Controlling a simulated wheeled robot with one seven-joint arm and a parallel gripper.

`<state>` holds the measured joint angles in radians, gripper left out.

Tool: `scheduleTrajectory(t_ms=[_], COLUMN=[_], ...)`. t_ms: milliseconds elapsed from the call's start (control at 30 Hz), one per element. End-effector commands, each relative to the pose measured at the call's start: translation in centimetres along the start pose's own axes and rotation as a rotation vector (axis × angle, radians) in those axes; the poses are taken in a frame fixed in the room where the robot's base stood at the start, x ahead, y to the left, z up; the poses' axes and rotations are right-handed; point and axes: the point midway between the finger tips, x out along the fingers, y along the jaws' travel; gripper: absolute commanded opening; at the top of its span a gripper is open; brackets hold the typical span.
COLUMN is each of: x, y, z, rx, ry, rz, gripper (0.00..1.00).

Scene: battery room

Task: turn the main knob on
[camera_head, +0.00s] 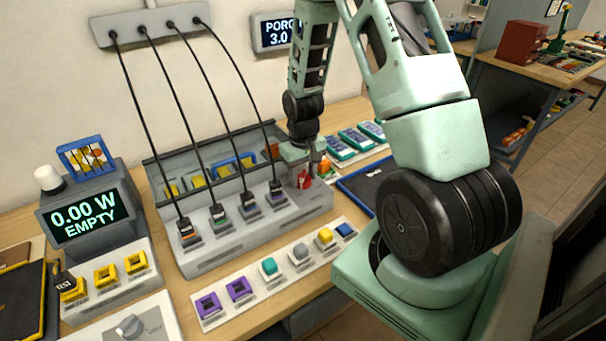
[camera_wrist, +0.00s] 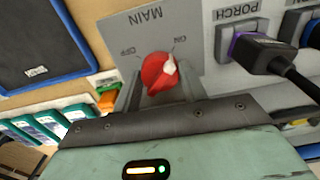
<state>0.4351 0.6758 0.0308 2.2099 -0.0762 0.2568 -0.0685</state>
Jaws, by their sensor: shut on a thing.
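The main knob (camera_wrist: 157,75) is red with a white pointer mark. It sits on a grey panel (camera_wrist: 140,25) lettered MAIN, with OFF and ON printed beside it. In the wrist view the white mark lies on the knob's right side, toward the ON lettering. My gripper (camera_wrist: 162,88) is shut on the knob, with a finger on each side. In the head view my gripper (camera_head: 302,176) reaches down to the right end of the grey charging unit, and the red knob (camera_head: 304,181) shows partly between the fingers.
Several black plugs stand in the charging unit (camera_head: 215,262), the nearest beside the PORCH label (camera_wrist: 235,14). A display (camera_head: 86,217) reads 0.00 W EMPTY. A row of coloured blocks on a strip (camera_head: 275,284) lies in front. A blue-edged dark tray (camera_head: 362,188) lies to the right.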

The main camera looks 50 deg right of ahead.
Motion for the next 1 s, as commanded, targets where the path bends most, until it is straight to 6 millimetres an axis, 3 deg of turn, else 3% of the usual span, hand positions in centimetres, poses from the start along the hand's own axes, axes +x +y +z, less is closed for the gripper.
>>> scheduleTrajectory(t_ms=[33,100,533,667,1000], x=[0.0,0.0,-0.9,-2.8,-10.4], y=[0.0,0.0,0.0,0.1,0.0], z=[0.0,0.0,-0.1,-0.1,-0.2], rx=[0.003,0.002,0.001,0.001,0.0], ry=[0.0,0.0,0.003,0.005,0.008], rz=[0.0,0.0,0.0,0.001,0.001], gripper=[0.45,0.64,0.64,0.64,0.64])
